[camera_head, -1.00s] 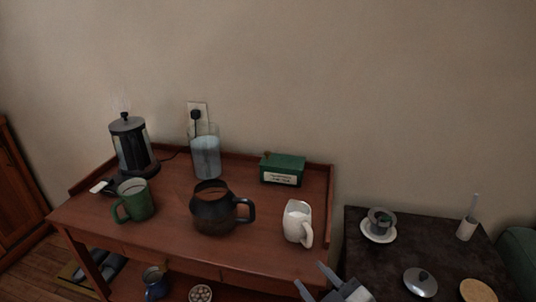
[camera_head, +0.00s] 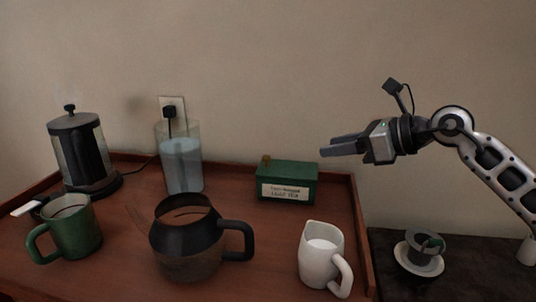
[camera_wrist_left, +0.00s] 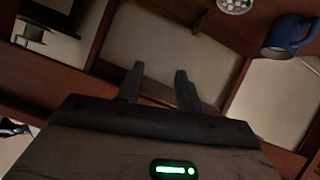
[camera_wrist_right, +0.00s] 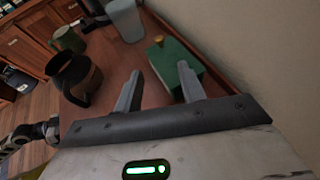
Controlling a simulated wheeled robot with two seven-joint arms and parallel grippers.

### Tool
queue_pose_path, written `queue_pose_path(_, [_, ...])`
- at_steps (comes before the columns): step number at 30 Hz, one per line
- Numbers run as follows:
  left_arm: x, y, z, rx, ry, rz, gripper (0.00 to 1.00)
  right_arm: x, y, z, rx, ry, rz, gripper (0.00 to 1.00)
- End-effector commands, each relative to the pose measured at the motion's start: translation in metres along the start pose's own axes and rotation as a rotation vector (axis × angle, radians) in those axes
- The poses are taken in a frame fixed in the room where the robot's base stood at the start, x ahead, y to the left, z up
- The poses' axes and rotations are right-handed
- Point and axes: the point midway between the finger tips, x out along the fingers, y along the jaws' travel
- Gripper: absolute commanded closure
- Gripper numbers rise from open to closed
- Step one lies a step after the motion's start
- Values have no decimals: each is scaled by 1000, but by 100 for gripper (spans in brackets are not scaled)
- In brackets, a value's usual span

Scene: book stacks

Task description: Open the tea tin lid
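The green tea tin (camera_head: 287,183) with a pale label stands at the back right of the wooden desk, its lid closed. A small brass-coloured knob shows at the lid's left end. My right gripper (camera_head: 325,148) is above and to the right of the tin, pointing left, apart from it. In the right wrist view the tin (camera_wrist_right: 174,68) lies beyond the open, empty fingers (camera_wrist_right: 158,82), nearer the right one. My left gripper is outside the head view. In the left wrist view its fingers (camera_wrist_left: 158,78) are apart and empty, near the desk's lower woodwork.
A white pitcher (camera_head: 318,262) stands in front of the tin. A dark pot (camera_head: 185,250), a glass of water (camera_head: 183,165), a green mug (camera_head: 77,232) and a kettle (camera_head: 82,150) stand further left. A raised rim (camera_head: 361,230) edges the desk. A blue mug (camera_wrist_left: 289,37) sits low.

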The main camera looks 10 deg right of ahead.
Motion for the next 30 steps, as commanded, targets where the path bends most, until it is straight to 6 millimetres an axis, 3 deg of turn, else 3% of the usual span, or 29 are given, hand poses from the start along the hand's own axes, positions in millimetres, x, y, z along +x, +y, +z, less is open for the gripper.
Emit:
queue_pose_path(5, [0,1,0,0,3,2,64,15,-1,1,-6,3,-2,60])
queue_pose_path(21, [-1,4,-5,4,55,15,64,127,0,0,-2,1,0,60])
queue_pose_path(30, [-2,6,-13,4,90,22,64,156,-1,0,-4,1,-2,60])
